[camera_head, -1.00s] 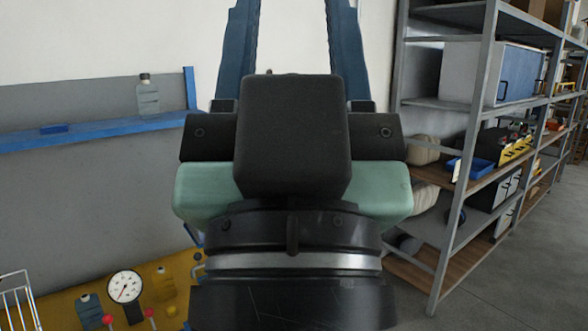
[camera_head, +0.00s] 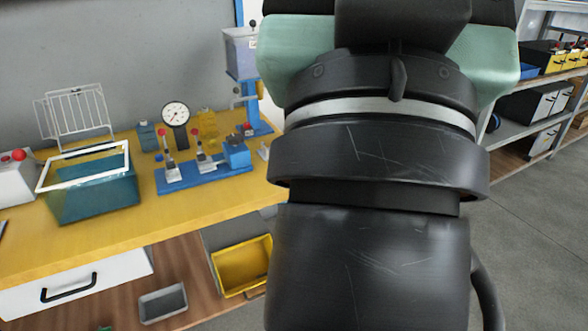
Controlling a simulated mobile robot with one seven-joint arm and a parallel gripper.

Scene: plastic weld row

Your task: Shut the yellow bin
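The yellow bin (camera_head: 241,266) sits low under the yellow workbench, left of my arm. Its top is open and I see into its inside. A grey panel (camera_head: 226,232) stands behind and above it; I cannot tell whether it is part of the bin. My arm hides what lies right of the bin. The body of my gripper (camera_head: 398,22) is at the top edge, above and right of the bin and well apart from it. Its fingers are out of the picture, so their opening does not show.
The yellow workbench (camera_head: 60,240) carries a teal glass-like box (camera_head: 95,193), a gauge (camera_head: 176,114) and a blue clamp fixture (camera_head: 203,171). A small grey tray (camera_head: 163,303) lies on the wooden lower shelf. Shelving (camera_head: 512,125) stands at right; grey floor (camera_head: 540,250) there is clear.

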